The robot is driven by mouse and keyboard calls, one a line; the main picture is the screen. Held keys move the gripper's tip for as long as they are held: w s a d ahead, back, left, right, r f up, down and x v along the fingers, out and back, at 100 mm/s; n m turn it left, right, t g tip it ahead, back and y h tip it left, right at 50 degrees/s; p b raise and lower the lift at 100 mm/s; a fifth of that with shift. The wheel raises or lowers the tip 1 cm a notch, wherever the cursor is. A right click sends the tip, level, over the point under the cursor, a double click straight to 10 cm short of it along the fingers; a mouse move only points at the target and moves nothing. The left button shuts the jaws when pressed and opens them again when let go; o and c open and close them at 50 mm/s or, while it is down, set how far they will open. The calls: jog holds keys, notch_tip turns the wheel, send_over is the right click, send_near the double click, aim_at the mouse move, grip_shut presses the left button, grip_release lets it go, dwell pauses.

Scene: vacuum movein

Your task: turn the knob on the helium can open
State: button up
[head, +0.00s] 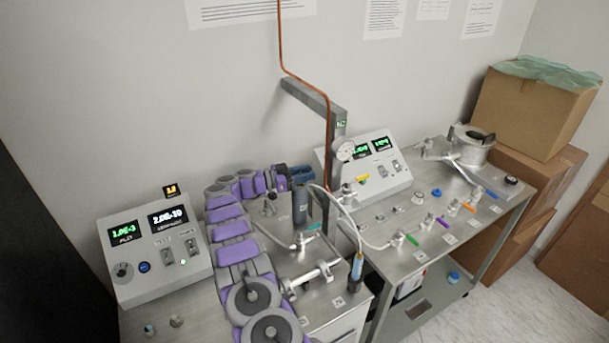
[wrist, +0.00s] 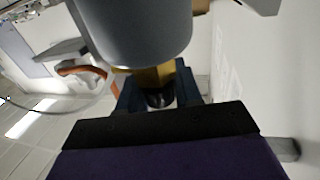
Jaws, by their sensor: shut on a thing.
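The helium can appears to be the grey cylinder (head: 300,206) standing upright on the middle bench. In the wrist view the grey can (wrist: 135,30) fills the top centre, with a brass-coloured part (wrist: 153,76) at its end. My gripper (head: 301,173) is at the top end of the can; its dark blue fingers (wrist: 160,92) stand on either side of the brass part. The gripper is shut on this part, which I take to be the knob. The fingers and the can hide most of the knob, so its turn angle cannot be told.
A control box (head: 154,248) with lit displays stands on the left, a second control box (head: 365,170) behind to the right. A copper pipe (head: 327,130) and a grey bracket (head: 314,97) rise close to my gripper. A pale hose (head: 345,212) curves beside the can.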

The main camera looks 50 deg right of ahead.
jog(key=shift+w+r, duration=0.2)
jog(key=shift+r, duration=0.05)
jog(key=o, duration=0.7)
jog(key=shift+o, duration=1.3)
jog(key=shift+f, duration=0.15)
jog(key=v, duration=0.7)
jog(key=shift+w+p, duration=0.2)
jog(key=shift+p, duration=0.15)
jog(key=shift+f, duration=0.15)
